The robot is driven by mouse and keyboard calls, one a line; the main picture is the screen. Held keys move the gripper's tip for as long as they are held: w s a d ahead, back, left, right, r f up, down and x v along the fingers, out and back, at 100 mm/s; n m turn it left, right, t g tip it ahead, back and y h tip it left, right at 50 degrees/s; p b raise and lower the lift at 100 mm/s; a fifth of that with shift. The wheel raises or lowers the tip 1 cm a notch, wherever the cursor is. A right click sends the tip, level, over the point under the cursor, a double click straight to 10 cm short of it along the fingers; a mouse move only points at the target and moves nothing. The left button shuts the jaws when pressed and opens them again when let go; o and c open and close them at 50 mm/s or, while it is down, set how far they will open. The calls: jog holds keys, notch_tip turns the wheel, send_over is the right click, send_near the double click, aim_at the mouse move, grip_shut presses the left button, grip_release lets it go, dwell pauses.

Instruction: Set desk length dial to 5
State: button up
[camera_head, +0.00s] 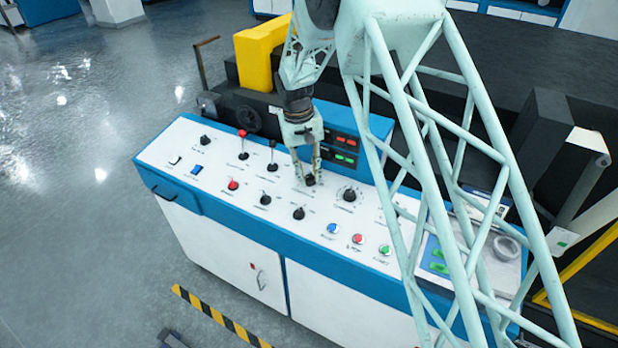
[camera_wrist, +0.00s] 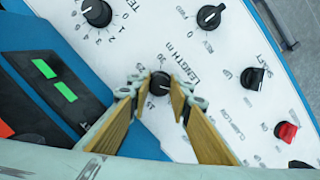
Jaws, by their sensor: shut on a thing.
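The length dial (camera_wrist: 159,84) is a small black knob on the white desk panel, with "LENGTH m" printed beside it in the wrist view. Numbers ring it, but several are hidden by the fingers or too small to read, and I cannot tell for sure which one it points to. My gripper (camera_wrist: 157,88) points down over the dial, its two tan fingers shut on opposite sides of the knob. In the head view my gripper (camera_head: 309,176) stands on the panel at the dial (camera_head: 310,181), which is partly hidden by the fingertips.
A larger numbered black knob (camera_head: 349,195) sits just right of my gripper. A red-topped lever (camera_head: 243,134) and a black lever (camera_head: 272,143) stand up to the left. More knobs, including a red one (camera_head: 233,184), and coloured buttons (camera_head: 357,239) lie nearer the front edge.

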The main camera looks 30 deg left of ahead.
jog(key=shift+n, duration=1.2)
jog(key=o, duration=0.9)
jog(key=r, duration=0.4)
jog(key=a+r, duration=0.1)
jog(key=r, duration=0.3)
jog(key=s+r, duration=0.1)
jog(key=r, duration=0.3)
jog(key=shift+a, duration=0.35)
jog(key=shift+w, duration=0.1)
